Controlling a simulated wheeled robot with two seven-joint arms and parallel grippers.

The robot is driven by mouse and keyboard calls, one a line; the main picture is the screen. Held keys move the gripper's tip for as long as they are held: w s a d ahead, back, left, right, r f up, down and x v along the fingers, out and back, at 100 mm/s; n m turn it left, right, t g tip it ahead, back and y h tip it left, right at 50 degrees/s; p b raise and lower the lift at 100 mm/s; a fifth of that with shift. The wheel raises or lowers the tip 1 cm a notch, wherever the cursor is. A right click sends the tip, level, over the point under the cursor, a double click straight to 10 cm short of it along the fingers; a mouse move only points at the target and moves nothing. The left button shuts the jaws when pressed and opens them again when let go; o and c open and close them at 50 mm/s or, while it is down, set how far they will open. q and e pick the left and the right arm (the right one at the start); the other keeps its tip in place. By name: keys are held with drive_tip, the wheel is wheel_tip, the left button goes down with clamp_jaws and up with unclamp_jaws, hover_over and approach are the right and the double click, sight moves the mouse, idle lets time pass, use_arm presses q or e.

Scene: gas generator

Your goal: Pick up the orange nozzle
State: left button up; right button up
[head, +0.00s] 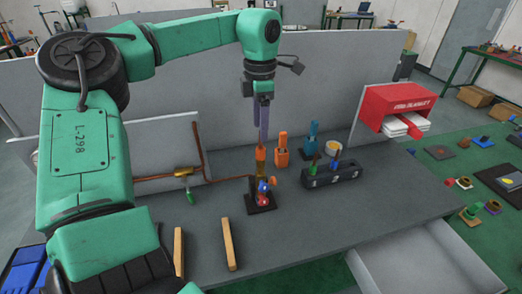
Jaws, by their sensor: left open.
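My left gripper (262,144) points straight down with its long purple fingers over the middle of the table. Its jaws are open. An orange piece (260,155) is right at the fingertips, above the end of the copper pipe and a dark stand (262,206); whether the fingers touch it I cannot tell. A second upright orange piece (282,152) stands on the table just to the right of the fingers, apart from them. Which of the two is the orange nozzle is too small to tell. My right gripper is out of view.
A blue piece (311,147) and a black numbered rack (333,178) with coloured parts stand to the right. A red box (396,105) is on the right panel. Two wooden bars (229,244) lie in front. An open drawer (420,262) juts out at front right. A grey panel closes the back.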

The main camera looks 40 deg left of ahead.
sight(261, 148)
use_arm(q)
drive_tip(key=f+p, duration=0.2)
drive_tip(key=f, duration=0.2)
drive_tip(key=f+p, duration=0.1)
drive_tip(key=f, duration=0.3)
drive_tip(key=shift+s+d+p, duration=0.15)
drive_tip(key=shift+s+p, duration=0.05)
drive_tip(key=shift+p, duration=0.2)
drive_tip(key=shift+f, duration=0.2)
drive_tip(key=shift+w, duration=0.1)
drive_tip(key=c, duration=0.4)
clamp_jaws()
